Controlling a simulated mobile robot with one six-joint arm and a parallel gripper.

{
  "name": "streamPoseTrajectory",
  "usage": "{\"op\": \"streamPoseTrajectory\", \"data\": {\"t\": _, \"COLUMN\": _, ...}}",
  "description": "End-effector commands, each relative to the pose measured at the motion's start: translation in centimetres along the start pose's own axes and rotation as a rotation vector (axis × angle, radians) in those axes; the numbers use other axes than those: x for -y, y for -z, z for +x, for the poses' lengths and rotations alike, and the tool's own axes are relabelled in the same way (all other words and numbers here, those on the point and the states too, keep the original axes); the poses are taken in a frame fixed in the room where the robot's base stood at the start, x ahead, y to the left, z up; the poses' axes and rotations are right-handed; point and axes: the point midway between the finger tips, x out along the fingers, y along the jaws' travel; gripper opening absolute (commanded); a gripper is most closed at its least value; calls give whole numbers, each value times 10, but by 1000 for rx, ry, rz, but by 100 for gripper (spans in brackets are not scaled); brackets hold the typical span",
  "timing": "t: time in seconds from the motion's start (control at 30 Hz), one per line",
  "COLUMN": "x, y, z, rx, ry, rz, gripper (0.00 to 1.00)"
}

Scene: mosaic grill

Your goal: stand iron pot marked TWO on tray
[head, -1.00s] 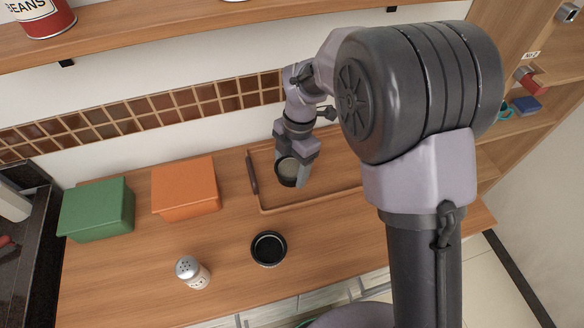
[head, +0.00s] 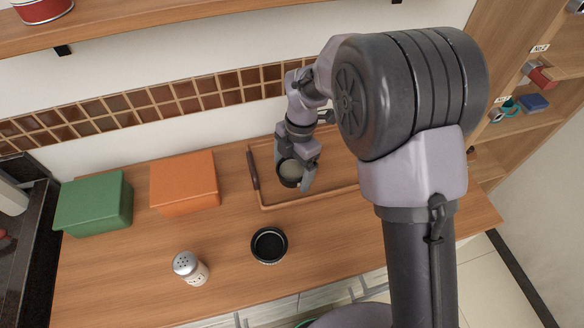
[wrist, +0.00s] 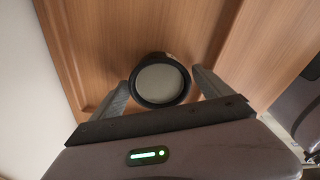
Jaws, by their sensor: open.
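A dark round pot (head: 289,176) with a pale grey top is at the left part of the wooden tray (head: 292,205), near its dark handle. It looks upright, and its underside is hard to see. My gripper (head: 294,172) is open around this pot, one finger on each side. In the wrist view the pot (wrist: 160,82) sits between the spread fingertips, with a gap visible at the right finger. A second dark, open-topped pot (head: 269,246) stands on the counter in front of the tray. No TWO mark is readable on either pot.
An orange box (head: 184,183) and a green box (head: 93,204) stand left of the tray. A shaker (head: 190,268) stands at the front left. A shelf (head: 200,22) runs above along the wall.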

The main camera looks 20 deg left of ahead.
Motion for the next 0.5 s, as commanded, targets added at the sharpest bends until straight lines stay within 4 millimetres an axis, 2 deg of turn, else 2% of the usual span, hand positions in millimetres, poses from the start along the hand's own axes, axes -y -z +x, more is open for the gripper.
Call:
{"op": "streamPoseTrajectory", "data": {"t": 0.07, "x": 0, "y": 1, "z": -6, "rx": 0, "ry": -1, "rz": 0, "gripper": 89}}
{"op": "streamPoseTrajectory", "data": {"t": 0.3, "x": 0, "y": 1, "z": -61, "rx": 2, "ry": -3, "rz": 0, "gripper": 89}}
{"op": "streamPoseTrajectory", "data": {"t": 0.4, "x": 0, "y": 1, "z": -74, "rx": 0, "ry": -1, "rz": 1, "gripper": 89}}
{"op": "streamPoseTrajectory", "data": {"t": 0.5, "x": 0, "y": 1, "z": -79, "rx": 0, "ry": 0, "rz": 1, "gripper": 89}}
